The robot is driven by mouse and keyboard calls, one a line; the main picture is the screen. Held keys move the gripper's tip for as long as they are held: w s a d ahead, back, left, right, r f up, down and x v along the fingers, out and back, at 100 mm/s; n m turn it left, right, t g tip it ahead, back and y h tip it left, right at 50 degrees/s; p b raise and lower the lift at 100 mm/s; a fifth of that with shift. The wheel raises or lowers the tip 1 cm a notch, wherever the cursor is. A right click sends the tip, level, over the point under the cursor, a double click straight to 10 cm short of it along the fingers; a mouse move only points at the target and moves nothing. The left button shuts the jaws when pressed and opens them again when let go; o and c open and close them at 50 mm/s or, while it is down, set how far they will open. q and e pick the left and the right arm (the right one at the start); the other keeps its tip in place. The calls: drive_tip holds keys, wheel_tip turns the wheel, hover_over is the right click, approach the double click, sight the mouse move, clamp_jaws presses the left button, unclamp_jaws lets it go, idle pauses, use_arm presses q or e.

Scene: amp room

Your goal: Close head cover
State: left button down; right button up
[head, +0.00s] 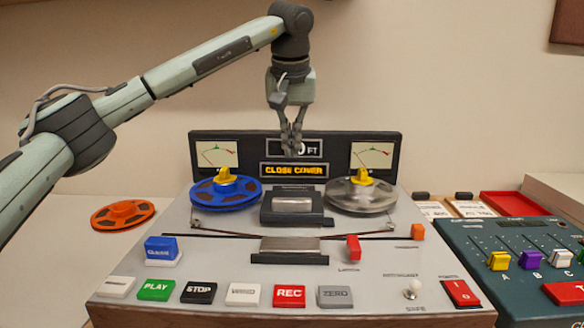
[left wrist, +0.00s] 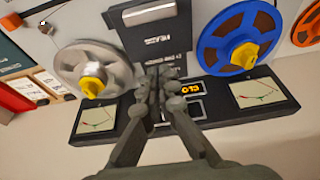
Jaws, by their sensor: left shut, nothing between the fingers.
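The tape machine (head: 215,247) shows a lit display reading CLOSE COVER (head: 293,170). A dark block with a silver plate, which looks like the head cover (head: 292,205), sits between the two reels; how far it is open I cannot tell. A silver block on a black base (head: 290,246) is in front of it, across the tape path. My left gripper (head: 291,150) is shut and empty, pointing down above the back of the dark block, in front of the display panel. In the left wrist view its fingertips (left wrist: 155,82) overlap the near edge of the dark block (left wrist: 150,38); contact is unclear.
A blue reel (head: 226,192) and a clear reel (head: 361,195) flank the dark block. Several buttons line the machine's front. An orange reel (head: 123,214) lies at left. A green mixer (head: 520,255) and red tray (head: 515,204) stand at right. The wall is close behind.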

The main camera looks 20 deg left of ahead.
sight(292, 196)
use_arm(q)
drive_tip(key=x, duration=0.9)
drive_tip(key=shift+s+f, duration=0.1)
drive_tip(key=shift+f, duration=0.3)
drive_tip(key=s, duration=0.1)
drive_tip(key=s+d, duration=0.1)
drive_tip(key=s, duration=0.1)
drive_tip(key=shift+s+r, duration=0.15)
drive_tip(key=shift+r, duration=0.05)
drive_tip(key=shift+s, duration=0.25)
use_arm(e)
drive_tip(key=shift+f, duration=0.1)
drive_tip(key=shift+s, duration=0.1)
use_arm(q)
drive_tip(key=shift+s+d, duration=0.1)
use_arm(e)
drive_tip(key=shift+s, duration=0.1)
